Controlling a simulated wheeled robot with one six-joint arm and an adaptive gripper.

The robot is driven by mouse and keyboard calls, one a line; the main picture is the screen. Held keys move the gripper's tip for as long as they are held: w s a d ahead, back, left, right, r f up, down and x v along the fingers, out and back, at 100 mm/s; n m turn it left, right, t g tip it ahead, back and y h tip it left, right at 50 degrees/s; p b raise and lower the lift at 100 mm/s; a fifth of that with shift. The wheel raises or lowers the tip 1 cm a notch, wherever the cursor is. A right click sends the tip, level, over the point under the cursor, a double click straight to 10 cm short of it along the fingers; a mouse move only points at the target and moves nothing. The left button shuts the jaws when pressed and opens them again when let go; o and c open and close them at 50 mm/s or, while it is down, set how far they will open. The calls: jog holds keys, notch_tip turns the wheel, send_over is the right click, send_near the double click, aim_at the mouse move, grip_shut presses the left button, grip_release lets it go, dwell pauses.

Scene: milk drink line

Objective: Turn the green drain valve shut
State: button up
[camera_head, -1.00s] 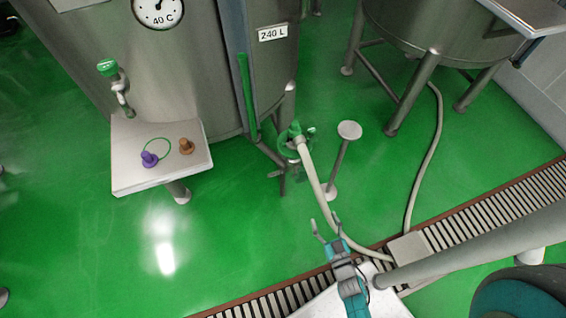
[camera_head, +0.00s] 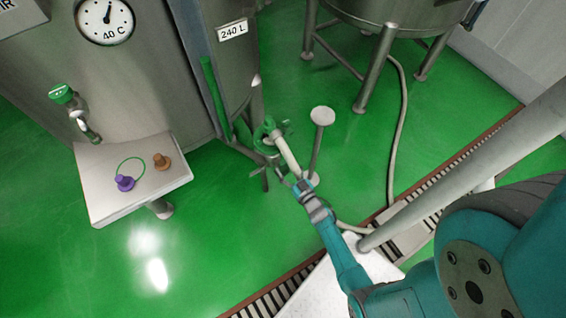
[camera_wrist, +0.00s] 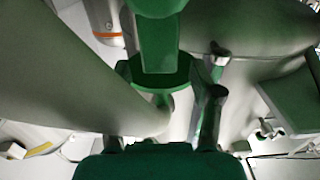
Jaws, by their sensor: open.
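A green part (camera_wrist: 158,40), seemingly of the valve, shows large ahead and between the fingertips. I cannot tell whether they touch it. The valve's exact handle position is unclear.
A round-topped post (camera_head: 322,116) stands just right of the valve. A small steel shelf (camera_head: 110,205) holds a purple and a brown stopper at left. A green-handled tap (camera_head: 62,93) is above it. A floor grate (camera_head: 430,196) runs diagonally at right.

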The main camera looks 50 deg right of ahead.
aim_at(285, 165)
jog(key=shift+x, duration=1.7)
grip_shut()
